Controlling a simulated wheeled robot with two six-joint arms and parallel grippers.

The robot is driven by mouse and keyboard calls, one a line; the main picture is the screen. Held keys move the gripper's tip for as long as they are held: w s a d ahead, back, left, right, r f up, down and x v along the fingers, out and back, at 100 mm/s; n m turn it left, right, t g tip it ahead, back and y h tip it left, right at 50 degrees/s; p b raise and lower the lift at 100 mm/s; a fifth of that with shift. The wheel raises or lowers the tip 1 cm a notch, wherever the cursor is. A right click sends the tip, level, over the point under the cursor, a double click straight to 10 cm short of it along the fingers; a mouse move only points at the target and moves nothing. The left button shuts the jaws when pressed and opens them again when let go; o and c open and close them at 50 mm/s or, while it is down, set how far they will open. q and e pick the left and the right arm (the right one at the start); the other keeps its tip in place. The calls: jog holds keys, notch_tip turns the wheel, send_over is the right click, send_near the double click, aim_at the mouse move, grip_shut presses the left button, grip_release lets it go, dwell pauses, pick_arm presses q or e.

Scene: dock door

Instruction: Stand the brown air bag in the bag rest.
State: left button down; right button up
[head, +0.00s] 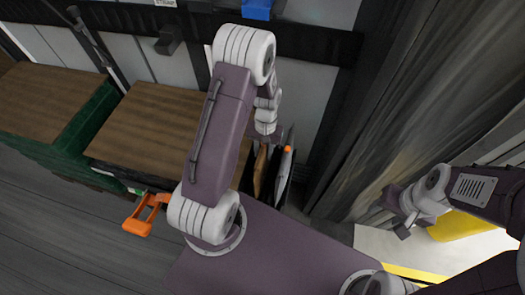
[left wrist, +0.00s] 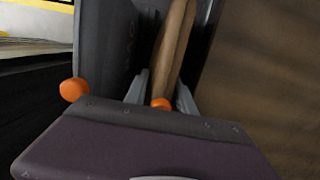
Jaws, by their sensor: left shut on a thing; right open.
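The brown air bag (left wrist: 175,45) stands on edge between the fingers of my left gripper (left wrist: 161,92), with its orange valve at the near end. It also shows in the head view (head: 260,172) as a narrow brown strip beyond my left arm. My left gripper is shut on it. Right beside it is a grey bag (left wrist: 103,45) with an orange valve; it also shows in the head view (head: 284,172). Dark upright parts around the bags look like the bag rest (head: 246,178); its base is hidden. My right gripper (head: 398,214) is open and empty at the right.
Wood-topped boxes (head: 155,120) with green sides stand to the left of the bags. An orange handle-like thing (head: 144,216) is at their front. A strapped white wall is behind, with a blue block (head: 257,9). A grey ribbed curtain (head: 430,90) and a yellow thing (head: 460,226) are at the right.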

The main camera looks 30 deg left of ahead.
pick_arm(q)
jog(key=shift+f, duration=0.3)
jog(key=c, duration=1)
grip_release()
jog(key=shift+o, duration=0.2)
jog(key=shift+r, duration=0.15)
jog(key=r, duration=0.3)
jog(key=w+r+p, duration=0.1)
jog(key=r, duration=0.4)
jog(key=shift+w+a+r+p, duration=0.2)
jog(key=shift+r+p, duration=0.1)
jog(key=shift+r, duration=0.1)
